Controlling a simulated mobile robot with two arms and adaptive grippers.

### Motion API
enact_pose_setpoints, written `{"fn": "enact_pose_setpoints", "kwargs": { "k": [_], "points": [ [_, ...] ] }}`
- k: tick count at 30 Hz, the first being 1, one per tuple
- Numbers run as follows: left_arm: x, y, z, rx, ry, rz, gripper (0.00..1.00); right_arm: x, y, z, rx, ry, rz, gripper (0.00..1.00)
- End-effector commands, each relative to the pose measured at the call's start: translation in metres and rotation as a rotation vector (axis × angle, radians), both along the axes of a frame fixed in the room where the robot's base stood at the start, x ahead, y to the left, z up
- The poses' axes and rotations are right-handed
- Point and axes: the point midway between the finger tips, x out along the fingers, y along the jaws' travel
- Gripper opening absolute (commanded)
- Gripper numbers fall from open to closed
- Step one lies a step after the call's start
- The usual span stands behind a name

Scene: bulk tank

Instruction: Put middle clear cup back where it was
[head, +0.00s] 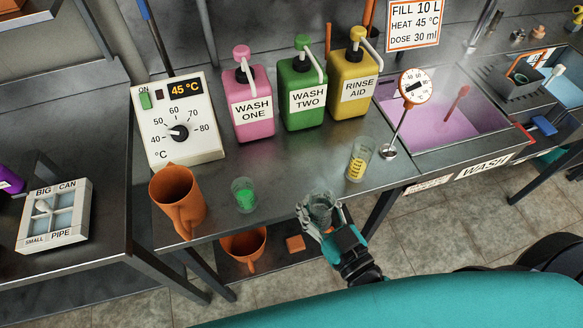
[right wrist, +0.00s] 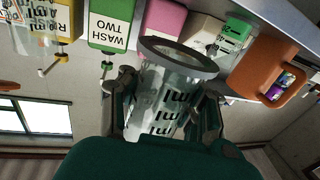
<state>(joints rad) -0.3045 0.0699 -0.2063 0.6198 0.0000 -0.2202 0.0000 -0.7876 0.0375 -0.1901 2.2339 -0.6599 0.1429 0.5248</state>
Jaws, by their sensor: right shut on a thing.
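My right gripper (head: 322,213) is shut on a clear cup (head: 318,206) at the front edge of the steel counter. The cup also shows between the fingers in the right wrist view (right wrist: 168,85), with black markings and no coloured liquid that I can see. Whether its base touches the counter is hidden. A clear cup with green liquid (head: 244,194) stands to its left. A clear cup with yellow liquid (head: 360,160) stands to its right and further back. My left gripper is out of view.
Pink (head: 250,105), green (head: 303,95) and yellow (head: 353,85) bottles line the back. An orange jug (head: 175,198) and the temperature control box (head: 178,125) stand left. A dial thermometer (head: 415,87) and purple-filled sink (head: 450,115) are right. Counter between the green and yellow cups is clear.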

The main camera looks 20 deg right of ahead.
Motion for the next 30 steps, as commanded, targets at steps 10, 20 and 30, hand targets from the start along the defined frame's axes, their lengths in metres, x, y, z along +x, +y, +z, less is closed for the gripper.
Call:
{"fn": "enact_pose_setpoints", "kwargs": {
  "k": [10, 20, 30],
  "points": [
    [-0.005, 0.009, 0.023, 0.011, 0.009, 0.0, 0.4, 0.085, 0.003, -0.004, 0.0, -0.003, 0.0, 0.0],
    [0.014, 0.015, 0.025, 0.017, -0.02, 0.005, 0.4, 0.107, 0.003, -0.026, 0.004, 0.006, -0.005, 0.0],
    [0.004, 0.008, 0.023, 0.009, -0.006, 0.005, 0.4, 0.106, 0.003, -0.045, 0.002, 0.0, -0.001, 0.0]
  ]
}}
